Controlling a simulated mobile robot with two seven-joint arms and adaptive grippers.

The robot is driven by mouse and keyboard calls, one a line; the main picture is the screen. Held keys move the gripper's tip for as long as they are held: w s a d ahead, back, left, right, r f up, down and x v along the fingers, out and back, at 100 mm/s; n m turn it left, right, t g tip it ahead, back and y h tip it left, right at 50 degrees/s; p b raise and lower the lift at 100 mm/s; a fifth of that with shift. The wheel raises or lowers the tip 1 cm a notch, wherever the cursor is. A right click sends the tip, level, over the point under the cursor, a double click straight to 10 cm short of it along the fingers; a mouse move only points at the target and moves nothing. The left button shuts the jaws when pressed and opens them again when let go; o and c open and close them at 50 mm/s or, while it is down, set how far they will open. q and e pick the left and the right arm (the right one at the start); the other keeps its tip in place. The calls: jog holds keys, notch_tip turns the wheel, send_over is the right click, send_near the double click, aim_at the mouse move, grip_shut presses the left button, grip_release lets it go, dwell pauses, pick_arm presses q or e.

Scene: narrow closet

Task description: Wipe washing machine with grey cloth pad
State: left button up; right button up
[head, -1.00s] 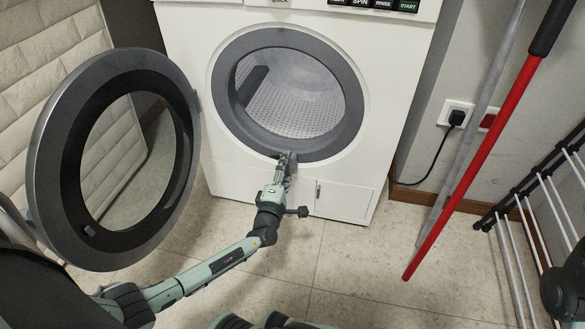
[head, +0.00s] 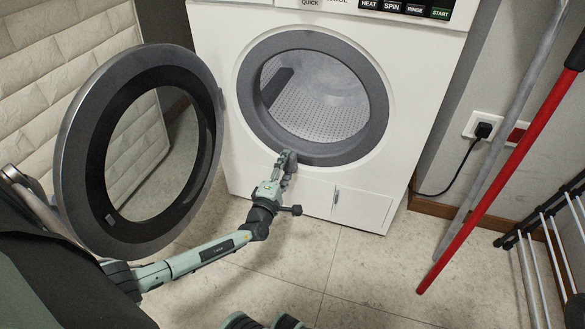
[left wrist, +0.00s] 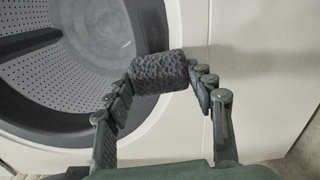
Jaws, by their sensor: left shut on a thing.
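The white washing machine (head: 228,150) stands ahead with its round door (head: 68,150) swung wide open to the left. Its drum (head: 320,105) looks empty. My left gripper (head: 288,160) is at the lower edge of the grey ring around the opening. In the left wrist view my left gripper (left wrist: 160,82) is shut on the grey cloth pad (left wrist: 158,72), a dark, textured, rolled-looking piece between its fingertips. The pad is in front of the machine's lower front by the ring; I cannot tell whether it touches.
A red pole (head: 500,170) and a grey pole (head: 495,130) lean at the right, near a plug and socket (head: 483,128). A white-barred rack (head: 550,245) stands at the far right. A quilted panel (head: 65,45) is at the left. The tiled floor (head: 350,265) in front is clear.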

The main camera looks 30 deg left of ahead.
pick_arm(q)
jog(key=shift+w+a+r, duration=0.1)
jog(key=shift+a+r, duration=0.15)
jog(key=shift+a, duration=0.35)
jog(key=shift+r, duration=0.1)
jog(key=p+v, duration=0.2)
jog(key=v, duration=0.4)
jog(key=shift+p, duration=0.3)
jog(key=shift+d, duration=0.15)
